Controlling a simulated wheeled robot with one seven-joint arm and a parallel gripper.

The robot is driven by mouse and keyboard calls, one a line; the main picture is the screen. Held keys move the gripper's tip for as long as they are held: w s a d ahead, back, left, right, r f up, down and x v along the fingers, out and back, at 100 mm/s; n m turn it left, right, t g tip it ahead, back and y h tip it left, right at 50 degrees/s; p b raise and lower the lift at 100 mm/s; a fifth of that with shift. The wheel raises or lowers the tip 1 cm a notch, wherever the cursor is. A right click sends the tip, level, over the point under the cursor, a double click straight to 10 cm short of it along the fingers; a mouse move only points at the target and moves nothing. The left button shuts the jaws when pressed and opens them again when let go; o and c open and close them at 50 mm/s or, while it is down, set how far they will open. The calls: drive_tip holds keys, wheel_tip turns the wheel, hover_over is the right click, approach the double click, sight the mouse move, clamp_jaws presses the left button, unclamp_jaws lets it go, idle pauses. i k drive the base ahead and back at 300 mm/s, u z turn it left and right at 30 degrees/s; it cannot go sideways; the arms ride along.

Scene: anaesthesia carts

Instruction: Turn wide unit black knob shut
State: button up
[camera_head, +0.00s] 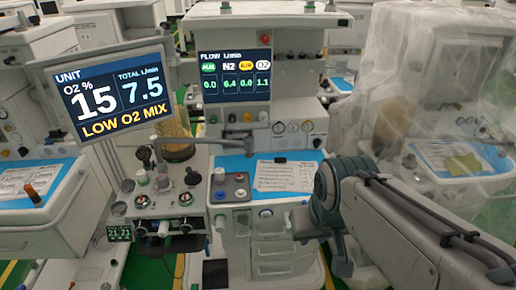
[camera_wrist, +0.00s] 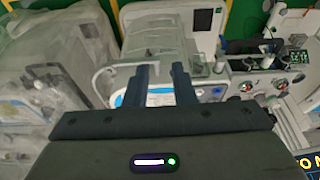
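The unit with the flow screen (camera_head: 234,75) stands in the middle of the head view. Small round knobs sit in a row under that screen; a dark one (camera_head: 230,118) is second from the left. A side module at its left also carries dark knobs: one on top (camera_head: 192,175) and one low on its front (camera_head: 186,228). I cannot tell which is the task's knob, nor any knob's turn. My gripper (camera_wrist: 160,70) is open and empty in the wrist view, over the unit's front, with that module (camera_wrist: 262,85) off to the right. In the head view its fingers are hidden.
A tilted monitor (camera_head: 112,90) reads 15 and LOW O2 MIX. The flow screen reads N2 6.4 and O2 1.1. A blue work surface (camera_head: 233,162) holds a paper sheet (camera_head: 285,176) and a small knob tray (camera_head: 228,188). A plastic-covered machine (camera_head: 430,110) stands at right.

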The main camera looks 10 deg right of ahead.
sight(231, 117)
drive_tip(key=u, duration=0.25)
drive_tip(key=i, duration=0.95)
drive_tip(key=z, duration=0.25)
